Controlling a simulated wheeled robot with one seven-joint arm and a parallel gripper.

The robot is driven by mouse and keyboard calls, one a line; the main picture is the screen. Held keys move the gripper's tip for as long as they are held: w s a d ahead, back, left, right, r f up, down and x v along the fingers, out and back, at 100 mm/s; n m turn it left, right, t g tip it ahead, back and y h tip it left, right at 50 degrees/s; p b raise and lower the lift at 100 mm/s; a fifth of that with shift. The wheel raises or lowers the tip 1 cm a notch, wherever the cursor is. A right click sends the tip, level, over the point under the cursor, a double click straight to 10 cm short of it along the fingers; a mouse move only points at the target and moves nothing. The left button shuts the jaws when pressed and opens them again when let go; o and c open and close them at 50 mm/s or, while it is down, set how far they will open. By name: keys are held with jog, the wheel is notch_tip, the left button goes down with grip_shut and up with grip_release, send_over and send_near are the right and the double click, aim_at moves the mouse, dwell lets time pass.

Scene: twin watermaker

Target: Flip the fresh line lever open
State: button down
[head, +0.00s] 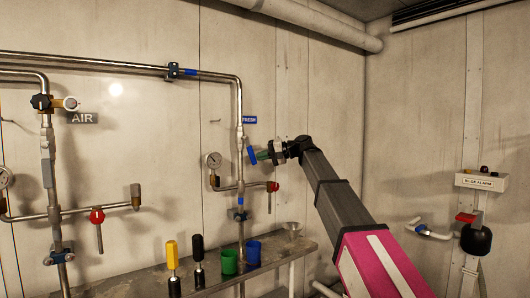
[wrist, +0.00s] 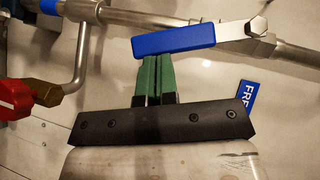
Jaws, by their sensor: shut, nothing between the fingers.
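The blue fresh line lever (head: 251,155) is on the vertical steel pipe beside the blue FRESH label (head: 249,119). In the wrist view, the lever (wrist: 175,40) is bolted to a metal valve arm and slants at a shallow angle to the pipe (wrist: 297,56). My gripper (head: 261,155) is to the right of the lever. Its green fingers (wrist: 153,77) are shut together with nothing between them. Their tips meet the lever's edge in the wrist view; I cannot tell whether they touch it. The label (wrist: 245,96) also shows there.
A pressure gauge (head: 213,160) and a red-handled valve (head: 272,187) are on the branch pipe close by. Below, a shelf (head: 208,291) holds green and blue cups (head: 253,252) and two upright tools. An AIR pipe (head: 48,165) stands at left.

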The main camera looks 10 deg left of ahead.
aim_at(255, 161)
jog(key=shift+s+a+f+m+y, duration=0.65)
jog(key=shift+s+f+m+y, duration=0.1)
jog(key=shift+s+m+y, duration=0.2)
jog(key=shift+s+a+f, duration=0.2)
jog(key=shift+s+a, duration=0.1)
jog(key=shift+a, duration=0.05)
jog(key=shift+a+g, duration=0.1)
jog(key=shift+g, duration=0.2)
